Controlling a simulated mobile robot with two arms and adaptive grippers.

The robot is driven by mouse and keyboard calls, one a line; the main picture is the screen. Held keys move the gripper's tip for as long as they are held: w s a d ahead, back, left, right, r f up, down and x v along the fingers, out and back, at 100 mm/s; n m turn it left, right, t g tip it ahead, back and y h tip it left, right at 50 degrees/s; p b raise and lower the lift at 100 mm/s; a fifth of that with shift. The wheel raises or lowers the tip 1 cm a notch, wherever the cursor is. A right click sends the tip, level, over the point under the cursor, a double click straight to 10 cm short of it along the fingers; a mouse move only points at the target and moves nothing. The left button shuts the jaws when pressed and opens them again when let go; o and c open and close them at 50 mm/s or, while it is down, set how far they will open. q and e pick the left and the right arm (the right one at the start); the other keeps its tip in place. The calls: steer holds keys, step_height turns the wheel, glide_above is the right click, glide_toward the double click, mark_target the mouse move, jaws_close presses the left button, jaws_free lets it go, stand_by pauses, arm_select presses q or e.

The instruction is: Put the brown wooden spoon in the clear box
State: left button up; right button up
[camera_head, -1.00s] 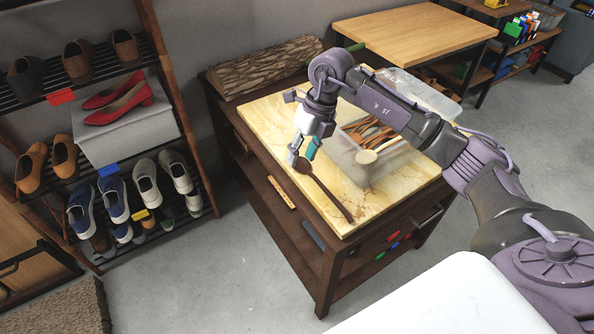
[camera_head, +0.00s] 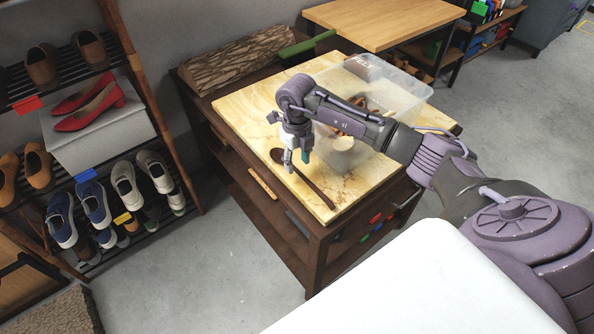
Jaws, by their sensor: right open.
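The brown wooden spoon (camera_head: 316,189) lies on the yellow marble-patterned top (camera_head: 262,112) of a dark wooden table. Its bowl points to the back left and its handle runs toward the front edge. My right gripper (camera_head: 296,163) points down, open, with its fingers at the spoon near the bowl end. I cannot tell whether they touch it. The clear box (camera_head: 405,92) stands on the same top, to the right and behind the gripper. Brown items show inside it. My right arm hides part of the box. My left gripper is not in view.
A shoe rack (camera_head: 172,115) stands at the left. A light wooden table (camera_head: 385,20) stands behind. The marble-patterned top is bare left of the spoon.

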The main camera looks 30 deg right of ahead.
mark_target(297, 169)
steer(key=shift+f, duration=1.5)
jaws_close()
steer(key=shift+r, duration=0.1)
